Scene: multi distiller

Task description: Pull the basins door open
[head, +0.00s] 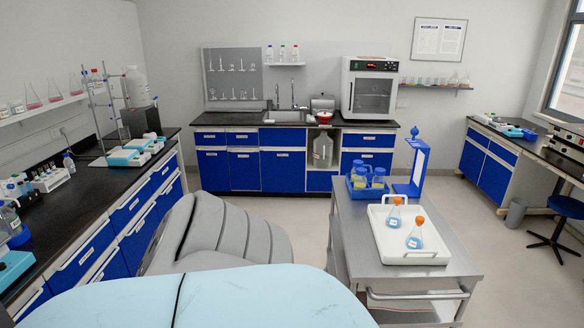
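The basin (283,117) is set in the black counter along the far wall, with taps rising behind it. Below it is a blue cabinet door (283,170) with a pale handle strip near its top. The door looks shut, flush with the blue doors to its left. A blue drawer-like front (283,137) lies between the door and the counter. The door is across the room from me, and its lower edge meets the floor area. Neither of my grippers shows in the head view.
A metal cart (374,262) with a white tray (423,257), flasks and a blue rack stands at right of centre. Blue cabinets with a black counter (92,190) run along the left. Floor before the basin (275,208) is clear. A stool (556,238) stands right.

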